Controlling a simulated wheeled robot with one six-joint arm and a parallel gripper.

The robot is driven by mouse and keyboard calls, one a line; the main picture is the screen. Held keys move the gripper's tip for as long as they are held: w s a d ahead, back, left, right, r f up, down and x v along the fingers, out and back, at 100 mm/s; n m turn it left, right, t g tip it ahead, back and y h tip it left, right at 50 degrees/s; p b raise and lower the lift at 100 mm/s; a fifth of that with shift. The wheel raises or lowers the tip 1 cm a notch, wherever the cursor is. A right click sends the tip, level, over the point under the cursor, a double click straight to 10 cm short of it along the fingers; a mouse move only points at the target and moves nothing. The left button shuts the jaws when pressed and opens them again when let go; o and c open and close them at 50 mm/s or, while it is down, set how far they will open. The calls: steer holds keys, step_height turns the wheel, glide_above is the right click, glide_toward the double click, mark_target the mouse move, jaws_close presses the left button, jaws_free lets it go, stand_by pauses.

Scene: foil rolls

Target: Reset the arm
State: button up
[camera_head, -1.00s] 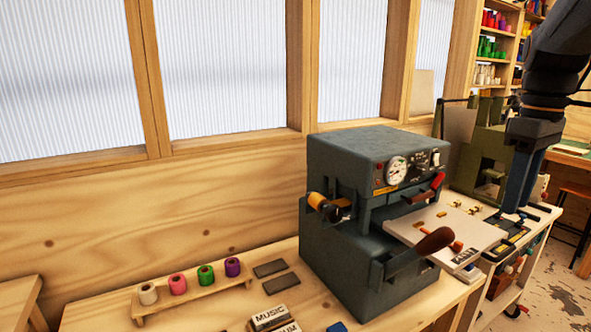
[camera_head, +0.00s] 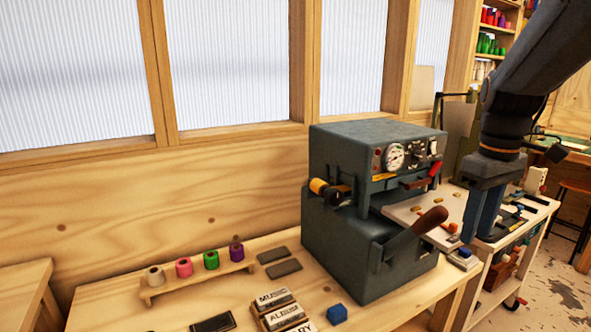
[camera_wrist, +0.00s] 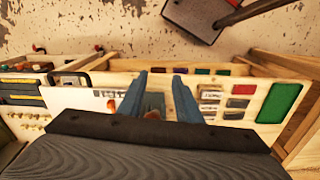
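My gripper (camera_head: 475,236) hangs with its blue fingers pointing down at the right side of the grey press, in front of the press's pale plate (camera_head: 401,209). In the wrist view the two fingers (camera_wrist: 158,82) stand apart, and I see nothing held between them. A brown rounded thing shows low between them, probably the press's lever handle (camera_head: 430,220). My arm comes down from the upper right.
The grey press (camera_head: 375,240) stands on the wooden bench (camera_head: 215,300). White, pink (camera_head: 184,267), green (camera_head: 211,260) and purple foil rolls sit on a rack to the left. Type blocks (camera_head: 280,310) and a blue block (camera_head: 337,313) lie in front. A cart stands at the right.

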steer(key=s+a+f+m+b, duration=0.2)
steer(key=a+f, duration=0.6)
steer(key=f, duration=0.4)
steer(key=s+a+f+m+b, duration=0.2)
steer(key=a+f+b, duration=0.3)
steer(key=a+f, duration=0.4)
step_height(320, 180, down, 3)
steer(key=shift+s+t, duration=0.3)
steer(key=shift+s, duration=0.35)
steer(key=shift+a, duration=0.1)
